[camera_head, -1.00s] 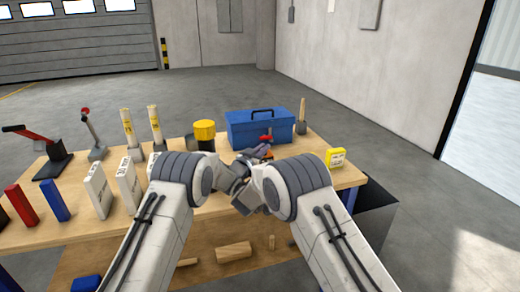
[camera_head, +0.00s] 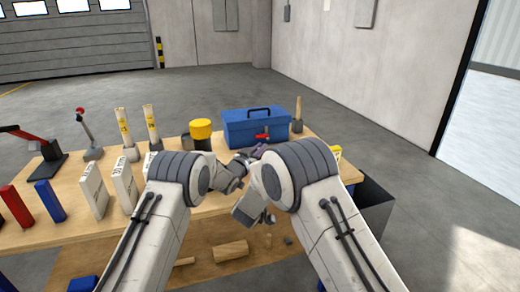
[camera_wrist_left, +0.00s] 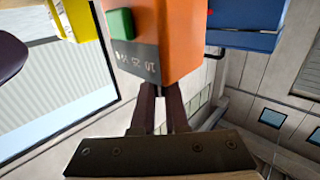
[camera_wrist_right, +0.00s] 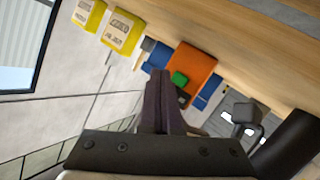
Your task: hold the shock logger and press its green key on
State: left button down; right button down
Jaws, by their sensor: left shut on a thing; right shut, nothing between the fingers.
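The right fingers are together and empty; contact with the key cannot be told. In the head view my left gripper (camera_head: 243,160) shows, and my right arm hides the logger.
A blue toolbox (camera_head: 255,128) stands behind the grippers on the wooden bench (camera_head: 70,236). A yellow-capped dark container (camera_head: 201,131) is beside it. Yellow blocks (camera_wrist_right: 125,32) are near the bench's right end. White blocks (camera_head: 94,190), red and blue blocks and levers stand left.

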jog(key=shift+s+d, duration=0.3)
jog(key=shift+s, duration=0.5)
dwell(1.6)
jog(key=s, duration=0.3)
jog(key=shift+s+d+f, duration=0.15)
jog(key=shift+s+d, duration=0.05)
jog(key=shift+d, duration=0.15)
jog(key=shift+w, duration=0.15)
jog(key=shift+w+a, duration=0.45)
jog(key=shift+w, duration=0.9)
jog(key=shift+w+a, duration=0.45)
jog(key=shift+w, duration=0.95)
jog(key=shift+w+a, duration=0.45)
jog(key=shift+w, duration=0.9)
jog(key=shift+w, duration=0.2)
jog(key=shift+w+a, duration=0.15)
jog(key=shift+w, duration=0.05)
